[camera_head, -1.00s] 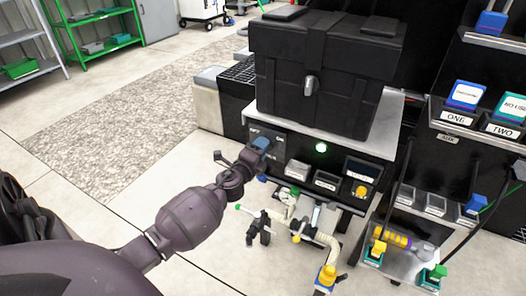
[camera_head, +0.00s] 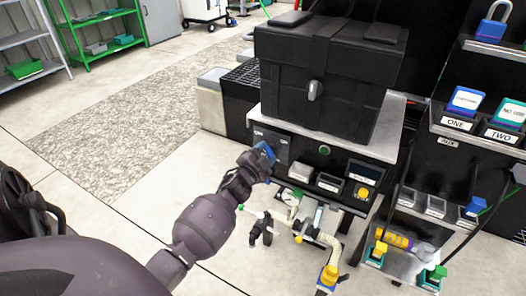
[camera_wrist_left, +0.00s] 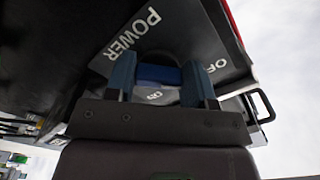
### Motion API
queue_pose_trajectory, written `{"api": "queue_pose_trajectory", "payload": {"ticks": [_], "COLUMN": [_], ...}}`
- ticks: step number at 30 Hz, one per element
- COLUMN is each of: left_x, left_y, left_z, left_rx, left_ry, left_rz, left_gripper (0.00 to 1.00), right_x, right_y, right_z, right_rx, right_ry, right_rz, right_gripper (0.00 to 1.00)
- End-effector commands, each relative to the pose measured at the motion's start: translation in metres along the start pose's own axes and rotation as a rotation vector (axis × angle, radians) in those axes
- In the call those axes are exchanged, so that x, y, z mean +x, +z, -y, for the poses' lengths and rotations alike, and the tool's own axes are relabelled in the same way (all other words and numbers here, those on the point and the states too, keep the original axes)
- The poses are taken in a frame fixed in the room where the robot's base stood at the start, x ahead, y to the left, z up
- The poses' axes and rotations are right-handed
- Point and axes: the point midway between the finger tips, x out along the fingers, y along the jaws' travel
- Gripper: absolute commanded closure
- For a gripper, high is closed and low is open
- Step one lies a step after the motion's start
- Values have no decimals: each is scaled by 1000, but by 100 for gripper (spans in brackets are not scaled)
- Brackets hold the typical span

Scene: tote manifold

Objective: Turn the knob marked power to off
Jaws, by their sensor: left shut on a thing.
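The power knob (camera_wrist_left: 160,74) is blue and sits on a dark panel marked POWER (camera_wrist_left: 132,36), with an OFF label at the right in the left wrist view. An ON label shows partly, just below the knob. My left gripper (camera_wrist_left: 160,84) has its blue fingers on either side of the knob and is shut on it. In the head view my left gripper (camera_head: 268,153) is at the left end of the cabinet front (camera_head: 300,152) and mostly hides the knob. The round light (camera_head: 324,150) on the cabinet front is dark green. My right gripper is not in view.
A black case (camera_head: 325,75) stands on the cabinet top. A pipe and valves (camera_head: 310,232) are below. A rack with tags ONE and TWO (camera_head: 457,123) stands at right.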

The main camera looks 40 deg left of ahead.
Motion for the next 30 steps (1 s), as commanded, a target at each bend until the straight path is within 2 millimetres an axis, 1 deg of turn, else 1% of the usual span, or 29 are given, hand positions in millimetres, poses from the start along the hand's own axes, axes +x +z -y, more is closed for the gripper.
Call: {"api": "queue_pose_trajectory", "payload": {"ticks": [3,9,24,25,27,30], "left_x": [0,0,0,0,0,0], "left_y": [-1,-1,0,0,0,0], "left_z": [1,0,-1,-1,-1,-1], "left_rx": [-55,-107,-126,-126,-126,-125], "left_ry": [-1,0,1,1,1,1], "left_rz": [-1,-1,0,0,0,0], "left_gripper": [75,75,75,49,39,26], "right_x": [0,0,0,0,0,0], "right_y": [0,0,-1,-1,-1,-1], "right_z": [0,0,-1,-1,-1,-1], "right_rx": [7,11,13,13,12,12], "right_ry": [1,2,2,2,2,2], "right_rz": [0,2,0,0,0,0], "right_gripper": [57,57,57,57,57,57]}}
